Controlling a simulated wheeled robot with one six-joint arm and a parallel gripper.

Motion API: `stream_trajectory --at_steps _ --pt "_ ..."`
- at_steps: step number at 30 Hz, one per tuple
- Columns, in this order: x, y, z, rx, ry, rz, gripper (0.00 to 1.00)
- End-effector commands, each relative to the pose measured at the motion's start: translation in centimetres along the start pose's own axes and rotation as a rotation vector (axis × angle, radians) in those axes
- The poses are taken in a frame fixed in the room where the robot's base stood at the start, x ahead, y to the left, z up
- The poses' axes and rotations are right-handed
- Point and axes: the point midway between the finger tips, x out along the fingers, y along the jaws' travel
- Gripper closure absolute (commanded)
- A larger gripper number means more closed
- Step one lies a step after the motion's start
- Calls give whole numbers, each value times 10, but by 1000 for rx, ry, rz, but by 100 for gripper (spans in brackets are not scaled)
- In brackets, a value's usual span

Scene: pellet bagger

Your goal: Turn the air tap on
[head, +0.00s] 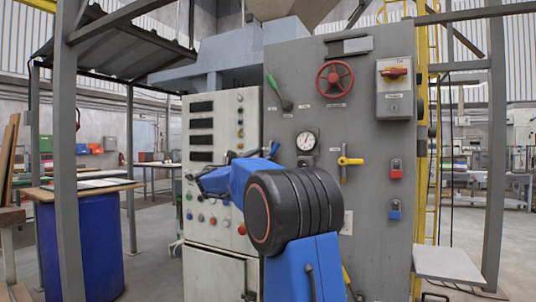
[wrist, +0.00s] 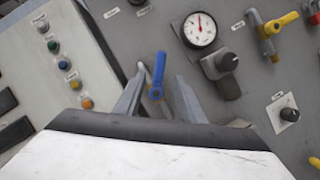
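A small tap with a blue lever handle (wrist: 157,76) sits on the grey panel; its label is too small to read. In the wrist view the lever lies between the two fingers of my gripper (wrist: 157,90), which is open. I see gaps beside the lever, and cannot tell whether a finger touches it. A second tap, with a yellow lever (head: 350,161), is further right, beyond the gauge; it also shows in the wrist view (wrist: 277,24). Which one is the air tap cannot be read. In the head view my arm hides most of my gripper.
A red handwheel (head: 335,78) and a green-handled lever (head: 278,92) are above. A pale button panel (head: 215,115) stands to the left.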

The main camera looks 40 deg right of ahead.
Motion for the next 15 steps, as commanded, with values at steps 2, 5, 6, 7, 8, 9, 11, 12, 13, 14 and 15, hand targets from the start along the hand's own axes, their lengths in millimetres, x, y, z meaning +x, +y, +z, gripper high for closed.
stream_trajectory --at_steps 2,5,6,7,8,9,11,12,13,14,15 --pt "-17 1 0 0 1 2 64" --pt "-35 1 0 1 1 2 64" --pt "-42 1 0 0 2 2 64" --pt "-46 1 0 0 2 2 64" --pt "-51 1 0 0 2 2 64" --pt "-56 1 0 1 1 1 64" --pt "-62 0 0 1 2 1 64" --pt "-65 0 0 0 2 1 64" --pt "-67 0 0 0 1 1 64" --pt "-69 0 0 0 1 0 64" --pt "-70 0 0 1 1 0 64"
